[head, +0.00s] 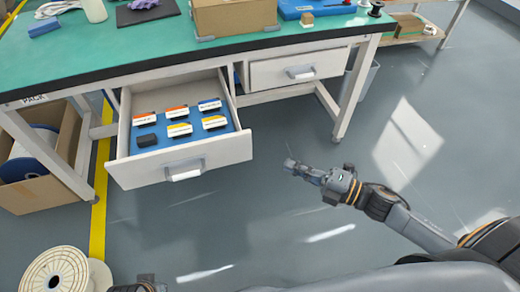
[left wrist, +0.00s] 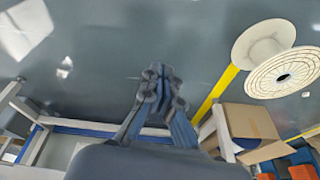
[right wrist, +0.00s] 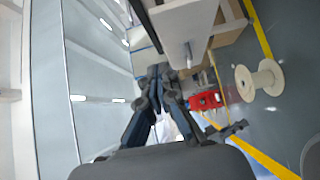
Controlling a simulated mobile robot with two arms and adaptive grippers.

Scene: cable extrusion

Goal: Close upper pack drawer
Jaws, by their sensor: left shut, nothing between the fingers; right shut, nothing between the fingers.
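The white pack drawer (head: 228,152) stands pulled out under the left part of the bench, beside the PACK label. Its blue-lined inside holds several small labelled boxes and a black block. Its pale handle (head: 185,170) is on the front. My right gripper (head: 292,165) is shut and empty over open floor, right of the drawer front and apart from it. Its shut fingers also show in the right wrist view (right wrist: 158,73). My left gripper (left wrist: 158,73) is shut and empty in the left wrist view. In the head view only a dark bit of that arm shows at the bottom edge.
The green bench top (head: 150,40) carries a cardboard box (head: 235,15) and a blue tray (head: 312,8). A second drawer (head: 297,68) to the right is shut. A cable spool (head: 55,270) stands lower left, and a cardboard box (head: 40,190) sits under the bench. Floor before the drawer is clear.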

